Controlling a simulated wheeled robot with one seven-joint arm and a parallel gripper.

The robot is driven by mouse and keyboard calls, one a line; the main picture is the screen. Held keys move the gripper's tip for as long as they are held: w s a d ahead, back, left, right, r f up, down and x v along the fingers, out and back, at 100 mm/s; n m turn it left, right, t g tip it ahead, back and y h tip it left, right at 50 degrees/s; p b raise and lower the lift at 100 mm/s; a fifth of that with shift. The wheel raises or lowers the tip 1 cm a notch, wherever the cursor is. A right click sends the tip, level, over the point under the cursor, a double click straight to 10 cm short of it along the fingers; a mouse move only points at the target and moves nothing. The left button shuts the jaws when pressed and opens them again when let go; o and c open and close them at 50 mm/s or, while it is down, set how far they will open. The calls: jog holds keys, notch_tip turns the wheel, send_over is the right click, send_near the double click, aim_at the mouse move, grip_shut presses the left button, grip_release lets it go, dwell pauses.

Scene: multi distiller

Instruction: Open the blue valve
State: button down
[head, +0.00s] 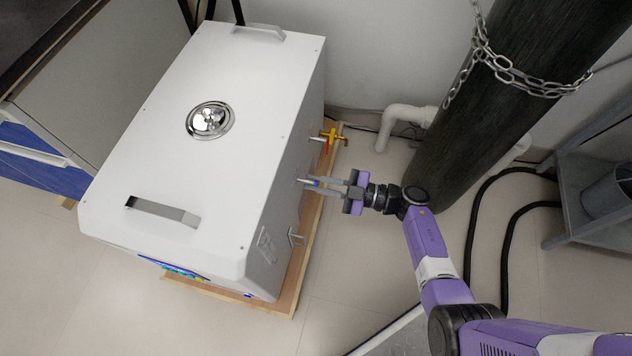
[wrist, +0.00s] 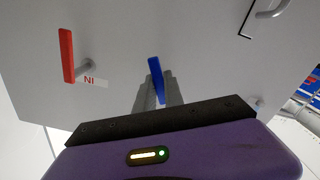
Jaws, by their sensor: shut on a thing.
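The blue valve handle (wrist: 156,80) is on the side wall of the white cabinet (head: 215,110). In the wrist view it stands nearly upright, slightly tilted, between my fingertips. In the head view only a small bit of blue (head: 313,183) shows at the fingertips. My gripper (head: 318,184) reaches the cabinet's right side from the right and is shut on the blue handle. It also shows in the wrist view (wrist: 158,88), where the purple gripper body hides the area below the fingers.
A red handle (wrist: 67,56) is left of the blue one, beside a label reading "NI". A brass fitting (head: 334,134) juts out farther back. A black cylinder (head: 490,110) with a chain stands behind my arm. Grey metal handles (head: 296,237) stick out nearer the front.

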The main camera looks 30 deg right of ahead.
jog(key=n, duration=0.6)
jog(key=shift+w+d+r+n+b, duration=0.25)
jog(key=shift+d+r+n+b, duration=0.05)
jog(key=shift+b, duration=0.05)
jog(key=n+b, duration=0.1)
jog(key=n, duration=0.2)
jog(key=r+n, duration=0.1)
jog(key=n, duration=0.1)
jog(key=shift+w+d+n+b, duration=0.1)
jog(key=shift+d+n+b, duration=0.05)
jog(key=shift+n+b, duration=0.25)
jog(key=c, duration=1.4)
grip_release()
jog(key=shift+r, duration=0.1)
jog(key=shift+c, duration=0.2)
jog(key=p+v, duration=0.1)
jog(key=v, duration=0.6)
jog(key=shift+s+d+p, duration=0.3)
jog(key=shift+p, duration=0.05)
